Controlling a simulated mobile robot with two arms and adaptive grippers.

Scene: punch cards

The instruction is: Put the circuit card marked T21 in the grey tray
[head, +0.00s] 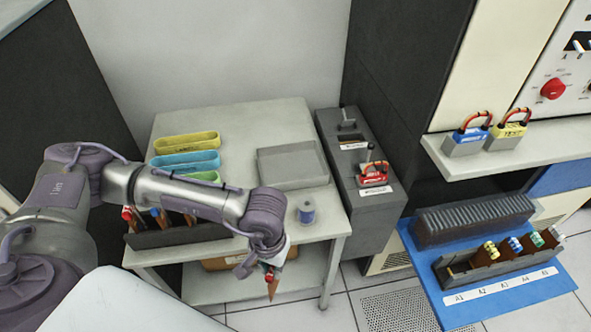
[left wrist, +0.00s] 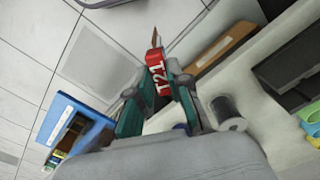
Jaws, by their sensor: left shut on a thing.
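The circuit card marked T21 has a red label end (left wrist: 155,72) with white lettering and a brown board (left wrist: 155,40). My left gripper (head: 271,268) is shut on its red end. The card's brown tip (head: 272,291) points down in the head view, in front of the table's front edge and below the tabletop. The left gripper's green-sided fingers (left wrist: 154,88) flank the label in the left wrist view. The grey tray (head: 292,174) lies on the table's right half, behind and above the gripper in the picture, and looks empty. My right gripper is not in view.
A dark rack (head: 160,237) with coloured-end cards stands at the table's front left, partly behind my arm. A dark cabinet (head: 357,196) borders the right.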

